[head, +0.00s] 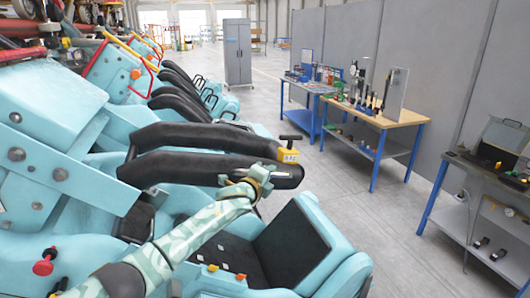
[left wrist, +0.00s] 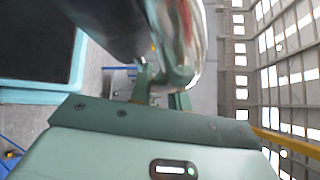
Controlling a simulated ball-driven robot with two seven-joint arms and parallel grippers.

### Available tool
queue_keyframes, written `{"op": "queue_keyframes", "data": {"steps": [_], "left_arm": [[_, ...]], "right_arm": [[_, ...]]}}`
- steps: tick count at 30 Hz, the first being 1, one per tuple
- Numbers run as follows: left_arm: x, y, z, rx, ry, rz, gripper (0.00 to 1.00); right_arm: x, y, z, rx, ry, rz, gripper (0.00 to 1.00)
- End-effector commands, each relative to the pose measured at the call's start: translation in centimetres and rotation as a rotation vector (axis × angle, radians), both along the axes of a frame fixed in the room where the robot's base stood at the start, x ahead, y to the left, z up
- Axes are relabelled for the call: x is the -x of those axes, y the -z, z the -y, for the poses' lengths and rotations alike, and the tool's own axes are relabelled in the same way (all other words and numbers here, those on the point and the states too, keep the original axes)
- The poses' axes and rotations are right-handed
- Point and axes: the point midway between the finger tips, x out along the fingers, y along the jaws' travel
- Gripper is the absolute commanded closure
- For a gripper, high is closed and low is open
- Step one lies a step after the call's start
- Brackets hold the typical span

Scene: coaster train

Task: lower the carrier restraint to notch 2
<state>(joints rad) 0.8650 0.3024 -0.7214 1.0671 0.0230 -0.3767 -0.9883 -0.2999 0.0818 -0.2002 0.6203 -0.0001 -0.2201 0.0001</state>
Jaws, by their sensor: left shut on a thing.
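The carrier restraint (head: 190,168) is a pair of long black padded bars reaching out level over the light-blue carrier (head: 335,235) in the head view. A yellow box (head: 289,156) with dark markings and a black handle on top sits near its free end. My left gripper (head: 258,178) is shut on the restraint near that end, just left of the yellow box. In the left wrist view, the gripper fingers (left wrist: 165,80) are against a dark curved bar (left wrist: 115,22); the exact contact is partly hidden. The notch position cannot be read. My right gripper is not in view.
More light-blue carriers with black restraints (head: 180,92) line up behind. A grey cabinet (head: 237,52) stands at the back. Workbenches with tools, including a wooden-topped one (head: 400,115) and a dark one (head: 470,172), stand along the right wall. The floor (head: 330,180) between is clear.

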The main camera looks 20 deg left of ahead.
Motion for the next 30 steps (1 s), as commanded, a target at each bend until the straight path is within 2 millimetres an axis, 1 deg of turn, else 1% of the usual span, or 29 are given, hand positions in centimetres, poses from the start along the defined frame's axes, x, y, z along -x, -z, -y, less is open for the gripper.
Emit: {"op": "queue_keyframes", "data": {"steps": [1,3,6,9,15,26,27,28,29,30], "left_arm": [[0.1,1.7,-0.1,-0.026,-0.003,-0.024,1.00],[0.1,3.3,-0.2,-0.058,-0.003,-0.045,1.00],[0.2,5.1,-0.4,-0.096,-0.003,-0.071,1.00],[0.3,6.5,-0.5,-0.124,-0.003,-0.089,1.00],[0.4,7.7,-0.7,-0.151,-0.002,-0.107,1.00],[0.5,7.8,-0.7,-0.153,-0.002,-0.108,1.00],[0.5,7.8,-0.7,-0.153,-0.002,-0.108,0.74],[0.5,7.8,-0.7,-0.153,-0.002,-0.108,0.65],[0.4,7.8,-0.7,-0.153,-0.002,-0.107,0.61],[0.4,7.8,-0.7,-0.153,-0.002,-0.107,0.61]], "right_arm": [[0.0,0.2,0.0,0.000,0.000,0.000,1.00],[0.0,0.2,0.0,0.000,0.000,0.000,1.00],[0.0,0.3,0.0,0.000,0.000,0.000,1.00],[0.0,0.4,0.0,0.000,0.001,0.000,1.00],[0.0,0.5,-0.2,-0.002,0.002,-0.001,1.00],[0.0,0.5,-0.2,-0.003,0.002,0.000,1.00],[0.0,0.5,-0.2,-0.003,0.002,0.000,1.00],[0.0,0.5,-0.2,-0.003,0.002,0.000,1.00],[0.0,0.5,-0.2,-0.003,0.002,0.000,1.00],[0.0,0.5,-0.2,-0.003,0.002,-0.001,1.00]]}}
